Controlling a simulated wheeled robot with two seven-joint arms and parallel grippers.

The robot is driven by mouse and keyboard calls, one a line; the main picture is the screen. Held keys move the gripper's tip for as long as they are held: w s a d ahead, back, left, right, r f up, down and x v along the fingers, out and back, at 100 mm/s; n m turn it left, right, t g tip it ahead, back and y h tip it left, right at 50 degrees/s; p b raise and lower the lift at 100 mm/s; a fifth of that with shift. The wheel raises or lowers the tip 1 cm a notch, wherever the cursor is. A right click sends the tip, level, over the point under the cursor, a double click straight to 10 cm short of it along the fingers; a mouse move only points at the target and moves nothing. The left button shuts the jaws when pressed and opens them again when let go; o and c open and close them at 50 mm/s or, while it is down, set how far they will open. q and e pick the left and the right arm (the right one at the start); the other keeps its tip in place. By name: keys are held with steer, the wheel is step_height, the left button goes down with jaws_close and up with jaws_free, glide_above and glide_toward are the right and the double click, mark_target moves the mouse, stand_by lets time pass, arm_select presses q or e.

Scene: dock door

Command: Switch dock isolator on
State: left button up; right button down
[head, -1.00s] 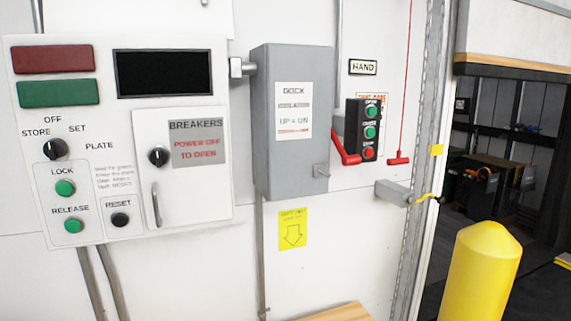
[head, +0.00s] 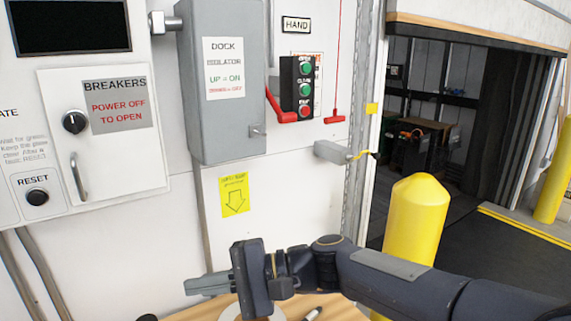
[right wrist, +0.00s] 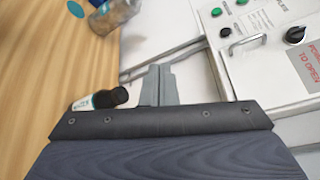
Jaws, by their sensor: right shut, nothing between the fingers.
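The dock isolator (head: 225,125) is a grey wall box in the middle left of the head view. Its label reads "UP = ON". A red-handled lever (head: 280,106) shows on the box's right side, its grip low and slanting down to the right. My right gripper (head: 190,287) reaches in from the lower right, below the box and apart from it. Its fingers are shut and empty, pointing left. In the right wrist view the shut fingers (right wrist: 158,85) show over the wooden bench edge and wall. My left gripper is out of view.
The breaker panel (head: 105,125) is left of the isolator. A push-button station (head: 305,88) and a red pull cord (head: 335,118) are to its right. A wooden bench (right wrist: 45,50) with a jar (right wrist: 114,16) lies below. A yellow bollard (head: 415,215) stands at right.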

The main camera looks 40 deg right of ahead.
steer(key=w+d+r+m+t+h+b, duration=0.1)
steer(key=w+d+r+m+t, duration=0.3)
steer(key=w+d+m+t, duration=0.25)
steer(key=w+d+r+m+t+h, duration=0.1)
steer(key=w+d+r+m+t, duration=0.2)
steer(key=w+d+m+t, duration=0.4)
steer(key=w+d+m+t+h+b, duration=0.1)
steer(key=d+m+t+h, duration=0.3)
steer(key=d+m+h, duration=0.8)
steer(key=d+h, duration=0.2)
steer(key=d, duration=0.3)
steer(key=shift+h, duration=0.3)
steer(key=shift+w+d+r, duration=0.1)
steer(key=shift+w, duration=0.05)
steer(key=w+r+p, duration=0.3)
steer(key=r+p, duration=0.1)
steer(key=r, duration=0.4)
steer(key=shift+w+d+r, duration=0.15)
steer(key=shift+w+r, duration=0.1)
steer(key=shift+r, duration=0.05)
